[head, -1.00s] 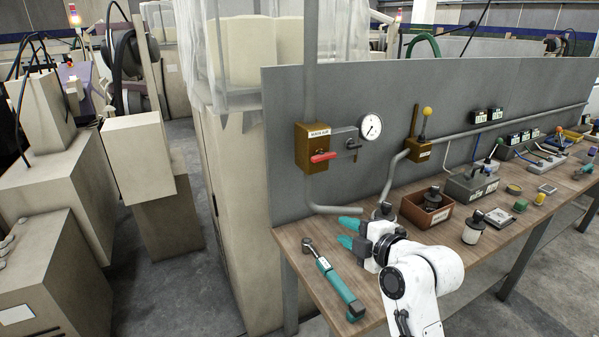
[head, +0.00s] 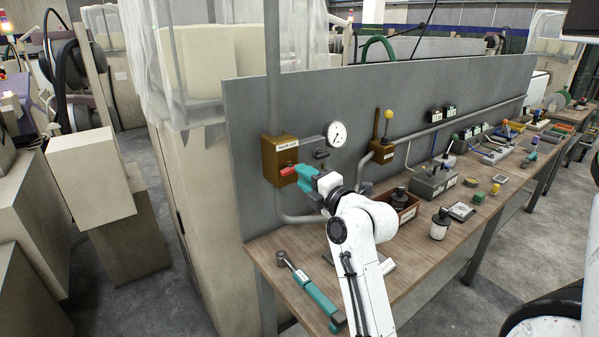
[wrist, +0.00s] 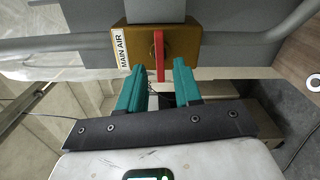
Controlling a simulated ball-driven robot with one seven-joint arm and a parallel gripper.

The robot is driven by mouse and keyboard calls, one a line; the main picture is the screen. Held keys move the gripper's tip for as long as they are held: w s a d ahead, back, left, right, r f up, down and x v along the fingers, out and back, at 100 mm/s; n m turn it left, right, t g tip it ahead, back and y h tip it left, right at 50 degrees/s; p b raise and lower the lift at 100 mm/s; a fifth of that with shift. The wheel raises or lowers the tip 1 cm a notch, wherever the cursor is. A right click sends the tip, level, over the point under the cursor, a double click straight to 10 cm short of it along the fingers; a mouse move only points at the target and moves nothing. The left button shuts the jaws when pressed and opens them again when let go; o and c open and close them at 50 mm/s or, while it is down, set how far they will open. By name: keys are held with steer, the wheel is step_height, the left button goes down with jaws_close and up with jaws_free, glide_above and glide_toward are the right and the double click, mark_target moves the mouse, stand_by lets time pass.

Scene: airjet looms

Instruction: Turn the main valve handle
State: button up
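The main valve is a brown box (head: 270,160) labelled MAIN AIR on the grey panel, with a red handle (head: 287,171) on its front. In the wrist view the box (wrist: 178,54) is straight ahead and the red handle (wrist: 159,50) runs up and down the picture. My gripper (head: 302,178) has teal fingers and is at the handle's right end in the head view. In the wrist view my gripper (wrist: 158,74) is open, with the handle's near end between the fingertips and a gap on each side. The fingers partly hide the handle in the head view.
A pressure gauge (head: 337,134) and a grey pipe (head: 297,219) are close to the valve. The wooden bench (head: 262,247) below holds a teal-handled tool (head: 312,293), a brown bin (head: 408,212) and a dark-capped jar (head: 439,226). A yellow-knobbed lever (head: 387,125) stands right of the gauge.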

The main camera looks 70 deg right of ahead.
mark_target(292, 169)
steer(key=shift+x, duration=1.2)
steer(key=shift+w, duration=0.1)
jaws_close()
